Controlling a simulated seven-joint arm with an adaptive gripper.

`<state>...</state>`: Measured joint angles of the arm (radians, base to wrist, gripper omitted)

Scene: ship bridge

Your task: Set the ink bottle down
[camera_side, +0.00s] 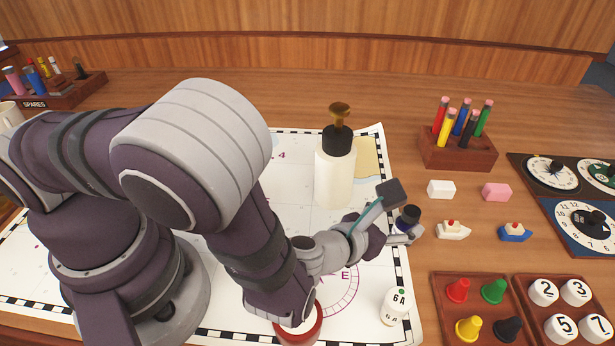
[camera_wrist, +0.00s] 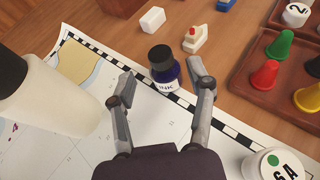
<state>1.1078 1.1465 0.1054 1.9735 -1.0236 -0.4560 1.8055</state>
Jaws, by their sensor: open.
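The ink bottle (camera_wrist: 165,72) is a small dark blue bottle with a black cap and a white label. In the wrist view it stands upright near the chart's checkered border, between the spread fingertips of my gripper (camera_wrist: 165,85). The fingers are open, with a visible gap on the left; on the right the finger is close to the bottle, and I cannot tell if it touches. In the side view the bottle's dark cap (camera_side: 408,216) shows beside my gripper (camera_side: 398,232), and the fingers partly hide its body.
A tall cream pump bottle (camera_side: 335,170) stands on the chart (camera_side: 290,152) left of my gripper. A white 6A piece (camera_side: 395,306) stands near the chart's edge. White (camera_side: 441,189) and pink (camera_side: 496,192) blocks and two toy boats (camera_side: 453,230) lie to the right. A pen rack (camera_side: 458,152) stands behind.

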